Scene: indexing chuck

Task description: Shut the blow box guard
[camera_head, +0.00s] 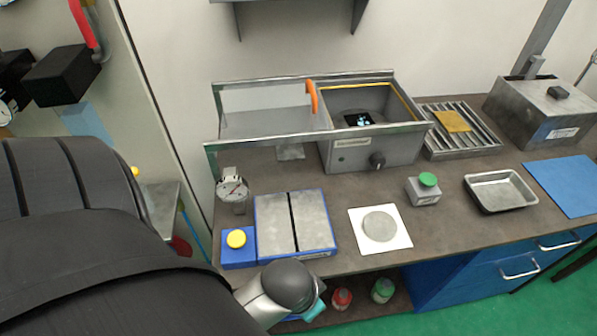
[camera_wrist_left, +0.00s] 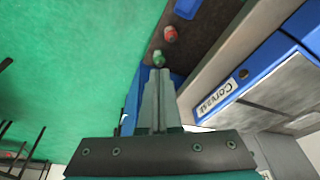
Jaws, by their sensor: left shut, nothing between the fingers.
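The blow box (camera_head: 372,150) is a grey box with a dark knob on its front, at the back middle of the bench. Its top opening is uncovered, with a yellow edge, and a small dark part with light-blue marks lies inside. The guard (camera_head: 265,122) looks like a clear panel between two metal rails, slid left of the opening. Its orange handle (camera_head: 313,97) stands at the opening's left edge. My left gripper (camera_head: 317,311) is below the bench's front edge, far from the handle. Its fingers are together and empty in the left wrist view (camera_wrist_left: 157,100). My right gripper is out of view.
A dial gauge (camera_head: 232,190), a blue-and-grey block (camera_head: 295,224) and a yellow button box (camera_head: 238,247) stand at the front left. A white plate with a disc (camera_head: 380,226), a green button box (camera_head: 424,189) and a metal tray (camera_head: 500,190) lie further right.

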